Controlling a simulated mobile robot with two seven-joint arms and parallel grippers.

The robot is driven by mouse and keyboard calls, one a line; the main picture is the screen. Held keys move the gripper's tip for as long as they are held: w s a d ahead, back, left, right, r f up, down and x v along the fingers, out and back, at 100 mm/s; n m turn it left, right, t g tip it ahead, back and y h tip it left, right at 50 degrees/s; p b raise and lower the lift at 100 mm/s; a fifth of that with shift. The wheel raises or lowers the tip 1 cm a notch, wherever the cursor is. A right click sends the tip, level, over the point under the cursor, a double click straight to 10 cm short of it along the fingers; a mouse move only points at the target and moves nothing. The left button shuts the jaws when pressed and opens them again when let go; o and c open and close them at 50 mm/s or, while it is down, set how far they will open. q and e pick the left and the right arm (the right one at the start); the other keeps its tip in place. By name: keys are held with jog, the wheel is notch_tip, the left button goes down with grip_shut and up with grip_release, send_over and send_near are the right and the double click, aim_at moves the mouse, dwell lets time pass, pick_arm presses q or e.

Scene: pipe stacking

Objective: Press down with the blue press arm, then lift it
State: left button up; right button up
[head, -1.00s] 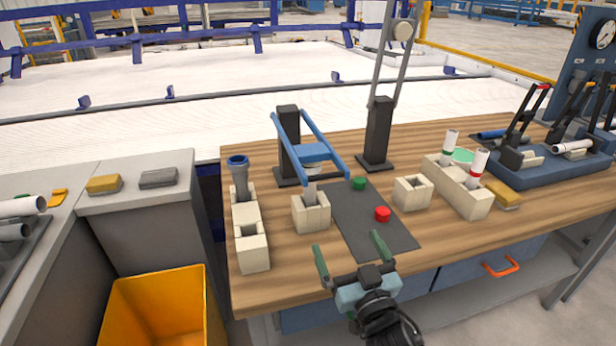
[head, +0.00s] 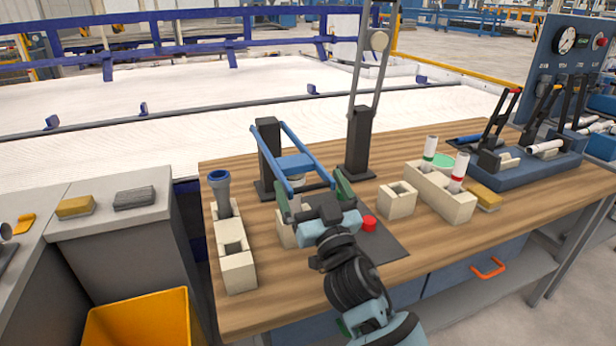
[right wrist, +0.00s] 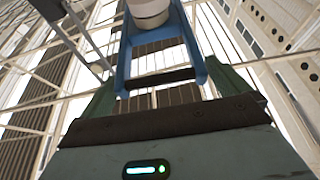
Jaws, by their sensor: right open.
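The blue press arm (head: 293,163) is hinged on a black post (head: 268,150) and slants toward the front of the bench. A pale round pad (head: 296,180) hangs under its cross plate. Below it a beige block (head: 286,235) is mostly hidden by my gripper. My right gripper (head: 312,194) is open at the front end of the press arm, one finger toward each side. In the right wrist view the blue press arm (right wrist: 125,62) stands between the open fingers of the right gripper (right wrist: 165,85). Contact cannot be told. My left gripper is not in view.
A raised grey arm (head: 365,75) on a second black post (head: 358,145) stands just right. A red button (head: 369,223) lies on the dark mat (head: 385,243). Beige blocks (head: 236,265) stand left; more blocks (head: 445,195) with pipes stand right.

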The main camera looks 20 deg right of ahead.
jog(key=shift+x, duration=1.1)
